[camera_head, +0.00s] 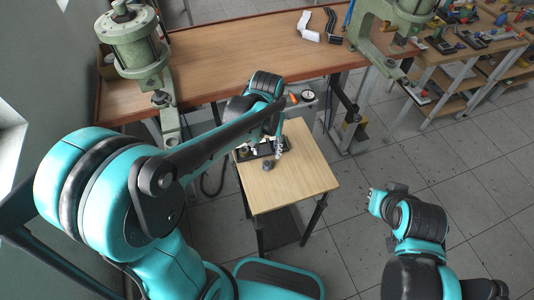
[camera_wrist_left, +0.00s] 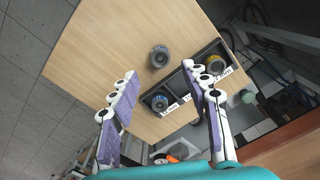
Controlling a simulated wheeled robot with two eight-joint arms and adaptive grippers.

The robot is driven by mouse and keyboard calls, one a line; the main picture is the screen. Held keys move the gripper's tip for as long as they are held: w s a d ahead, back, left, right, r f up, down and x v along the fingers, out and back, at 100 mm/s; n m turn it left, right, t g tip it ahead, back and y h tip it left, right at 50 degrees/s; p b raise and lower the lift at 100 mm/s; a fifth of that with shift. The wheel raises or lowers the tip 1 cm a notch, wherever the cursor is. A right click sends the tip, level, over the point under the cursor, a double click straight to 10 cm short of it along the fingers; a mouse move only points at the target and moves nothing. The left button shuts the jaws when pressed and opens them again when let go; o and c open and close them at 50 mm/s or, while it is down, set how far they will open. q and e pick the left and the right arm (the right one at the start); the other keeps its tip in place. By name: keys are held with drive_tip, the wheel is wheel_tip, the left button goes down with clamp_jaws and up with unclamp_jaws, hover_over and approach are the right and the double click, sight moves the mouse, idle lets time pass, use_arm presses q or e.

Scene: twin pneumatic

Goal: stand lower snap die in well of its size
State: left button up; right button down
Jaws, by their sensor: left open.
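A loose grey-blue ring-shaped die (camera_wrist_left: 159,56) stands on the light wooden stand top, beside the black tray (camera_wrist_left: 185,72). It also shows in the head view (camera_head: 267,166). In the head view my left gripper (camera_head: 270,145) partly covers the tray.
The small wooden stand (camera_head: 290,185) has free room on its near side. Behind it is a long workbench (camera_head: 240,55) with a green press (camera_head: 137,45) at left and another (camera_head: 390,30) at right. A dial gauge (camera_head: 308,95) sits near the bench. My right arm is off the stand.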

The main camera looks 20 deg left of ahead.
use_arm(q)
wheel_tip(320, 180, up, 5)
drive_tip(key=p, duration=0.1)
drive_tip(key=s+a+r+t, duration=0.1)
drive_tip(key=s+a+t, duration=0.1)
drive_tip(key=s, duration=0.3)
drive_tip(key=s+a+r+t, duration=0.2)
drive_tip(key=s+t, duration=0.3)
drive_tip(key=shift+s+a+r, duration=0.15)
drive_tip(key=shift+a, duration=0.2)
